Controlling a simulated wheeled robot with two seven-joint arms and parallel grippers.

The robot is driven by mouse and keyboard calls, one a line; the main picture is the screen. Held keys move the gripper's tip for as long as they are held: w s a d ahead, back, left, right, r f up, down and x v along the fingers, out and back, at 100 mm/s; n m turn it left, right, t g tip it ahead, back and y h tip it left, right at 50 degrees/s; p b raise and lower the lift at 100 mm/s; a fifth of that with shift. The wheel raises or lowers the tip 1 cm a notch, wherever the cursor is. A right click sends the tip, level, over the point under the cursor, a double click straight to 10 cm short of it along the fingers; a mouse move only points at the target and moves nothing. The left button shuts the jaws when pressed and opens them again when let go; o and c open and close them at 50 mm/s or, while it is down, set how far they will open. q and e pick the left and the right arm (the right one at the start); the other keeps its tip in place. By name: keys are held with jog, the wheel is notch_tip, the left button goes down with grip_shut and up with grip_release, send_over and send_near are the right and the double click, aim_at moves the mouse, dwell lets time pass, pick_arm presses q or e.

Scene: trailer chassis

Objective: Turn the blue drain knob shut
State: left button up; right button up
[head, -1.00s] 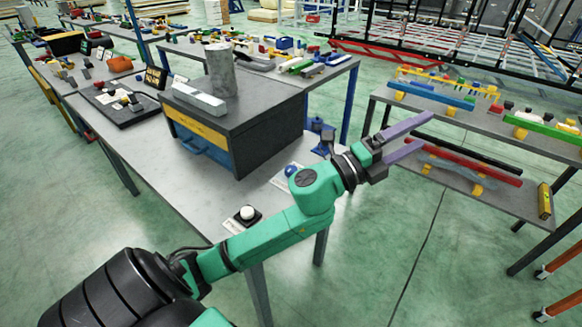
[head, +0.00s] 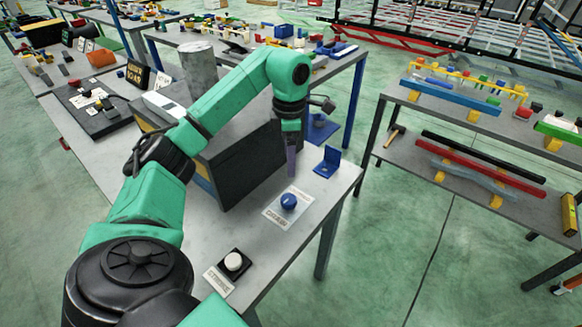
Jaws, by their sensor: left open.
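The blue drain knob (head: 289,201) sits on a white labelled plate (head: 283,214) near the right end of the grey table (head: 262,195). Its handle direction is too small to tell. My left gripper (head: 291,165) points down above and just behind the knob, apart from it. Its purple fingers show nearly edge-on and hold nothing that I can see. My right gripper is not in view.
A white button (head: 234,262) on a black base stands nearer, at the front edge. A blue bracket (head: 328,161) stands right of the knob. A dark box (head: 246,165) stands close on the left.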

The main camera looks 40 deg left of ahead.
aim_at(288, 199)
pick_arm(q)
jog(key=s+f, duration=0.1)
jog(key=s+d+f, duration=0.1)
jog(key=f, duration=0.1)
jog(key=s+d+f+p, duration=0.1)
jog(key=s, duration=0.1)
jog(key=shift+d+f, duration=0.2)
jog(key=shift+d, duration=0.05)
jog(key=f, duration=0.1)
jog(key=w+f, duration=0.1)
jog(key=f, duration=0.3)
jog(key=shift+w+a+p, duration=0.15)
jog(key=shift+a+p, duration=0.25)
jog(key=shift+w+a+f, duration=0.1)
jog(key=shift+w+f, duration=0.05)
jog(key=shift+f, duration=0.45)
jog(key=shift+w+a+f, duration=0.1)
jog(key=shift+f, duration=0.5)
jog(key=shift+s+d, duration=0.3)
jog(key=c, duration=0.4)
grip_shut()
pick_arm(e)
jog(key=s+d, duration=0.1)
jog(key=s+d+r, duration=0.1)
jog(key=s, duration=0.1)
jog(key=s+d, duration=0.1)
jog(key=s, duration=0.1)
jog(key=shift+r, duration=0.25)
